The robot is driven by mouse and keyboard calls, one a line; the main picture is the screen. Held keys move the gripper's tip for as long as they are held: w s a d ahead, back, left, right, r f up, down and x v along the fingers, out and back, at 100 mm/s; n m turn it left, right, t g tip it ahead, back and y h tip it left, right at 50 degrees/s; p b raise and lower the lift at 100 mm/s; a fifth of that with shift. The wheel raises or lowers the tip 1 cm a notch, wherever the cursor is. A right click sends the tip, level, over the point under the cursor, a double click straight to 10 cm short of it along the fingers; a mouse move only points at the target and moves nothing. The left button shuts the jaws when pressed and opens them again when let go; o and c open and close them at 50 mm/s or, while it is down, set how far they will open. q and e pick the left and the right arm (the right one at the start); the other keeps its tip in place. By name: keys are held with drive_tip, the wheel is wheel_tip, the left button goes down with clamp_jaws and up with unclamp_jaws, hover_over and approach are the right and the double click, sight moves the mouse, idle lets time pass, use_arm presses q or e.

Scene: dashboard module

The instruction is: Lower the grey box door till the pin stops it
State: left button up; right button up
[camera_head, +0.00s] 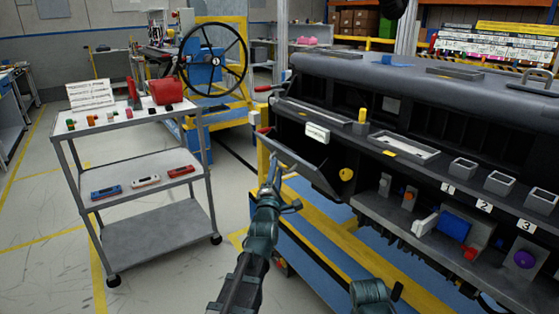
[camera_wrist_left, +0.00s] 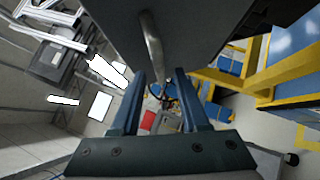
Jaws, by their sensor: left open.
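The grey box door (camera_head: 305,168) is a flat dark-grey panel at the left end of the black dashboard module. It stands tilted, sloping down to the right. My left gripper (camera_head: 272,182) is open at the door's left part. In the left wrist view the door (camera_wrist_left: 205,30) fills the top, and its metal bar handle (camera_wrist_left: 152,48) reaches down towards the gap between my open fingers (camera_wrist_left: 160,90). I cannot tell whether they touch it. A yellow knob (camera_head: 346,174) sits right of the door; I cannot tell which part is the stop pin.
The dashboard module (camera_head: 420,75) fills the right side, with several grey bins and a shelf of coloured parts. A yellow and blue frame (camera_head: 330,245) lies below the door. A grey cart (camera_head: 140,165) stands at left. Floor between cart and frame is clear.

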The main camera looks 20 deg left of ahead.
use_arm(q)
drive_tip(key=shift+x, duration=1.5)
clamp_jaws()
idle(0.4)
